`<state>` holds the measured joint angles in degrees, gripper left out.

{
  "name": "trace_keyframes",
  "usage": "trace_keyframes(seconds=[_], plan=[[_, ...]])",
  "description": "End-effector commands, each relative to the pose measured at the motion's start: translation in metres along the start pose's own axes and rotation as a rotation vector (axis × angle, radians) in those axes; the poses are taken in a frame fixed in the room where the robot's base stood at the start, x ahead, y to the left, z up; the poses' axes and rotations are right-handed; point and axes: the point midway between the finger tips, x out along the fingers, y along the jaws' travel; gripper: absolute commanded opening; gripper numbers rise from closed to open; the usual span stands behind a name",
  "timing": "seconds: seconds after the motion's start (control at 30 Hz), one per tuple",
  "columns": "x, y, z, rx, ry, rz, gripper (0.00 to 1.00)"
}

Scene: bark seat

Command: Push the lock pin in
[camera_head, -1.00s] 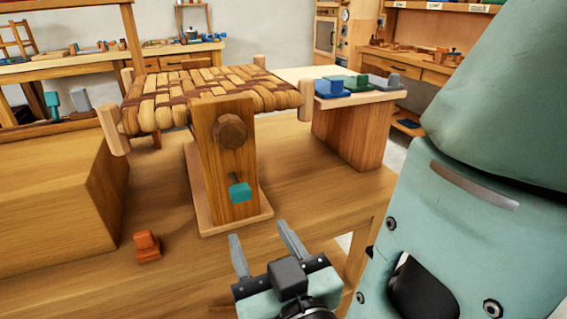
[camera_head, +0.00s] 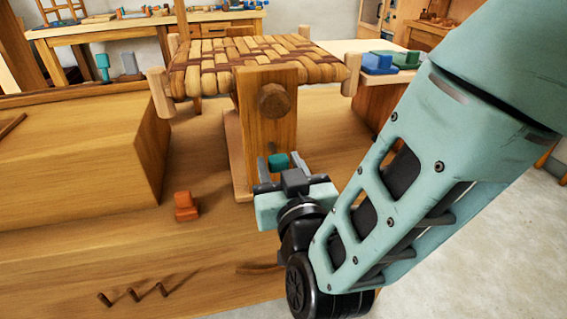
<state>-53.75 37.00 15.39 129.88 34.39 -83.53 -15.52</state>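The woven bark seat (camera_head: 255,62) rests on a wooden stand. The stand's front post (camera_head: 268,125) has a round brown knob (camera_head: 274,100) near its top. The lock pin appears to be the teal block (camera_head: 278,162) low on the post's front. Its lower part is hidden by my gripper. My gripper (camera_head: 279,164) is in front of the post's lower part, fingers pointing toward it. The fingers are apart, with the teal block showing between them. I cannot tell whether they touch the block or how far the pin stands out.
An orange-red block (camera_head: 186,207) sits on the bench left of my gripper. A big wooden block (camera_head: 80,165) fills the left. Blue and green pieces (camera_head: 380,62) stand on a side table behind my arm.

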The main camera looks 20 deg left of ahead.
Motion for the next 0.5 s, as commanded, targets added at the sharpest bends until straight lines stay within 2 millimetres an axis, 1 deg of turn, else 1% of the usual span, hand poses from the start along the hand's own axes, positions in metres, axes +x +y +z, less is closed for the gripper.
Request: trace_keyframes(seconds=[0.03, 0.07, 0.1, 0.13, 0.27, 0.5], plan=[[0.000, 0.000, 0.000, 0.000, 0.000, 0.000, 0.28], [0.000, 0.000, 0.000, 0.000, 0.000, 0.000, 0.19], [0.000, 0.000, 0.000, 0.000, 0.000, 0.000, 0.08], [0.000, 0.000, 0.000, 0.000, 0.000, 0.000, 0.00], [0.002, 0.000, 0.000, 0.000, 0.000, 0.001, 0.00], [0.028, 0.000, 0.001, 0.000, 0.000, 0.001, 0.00]])
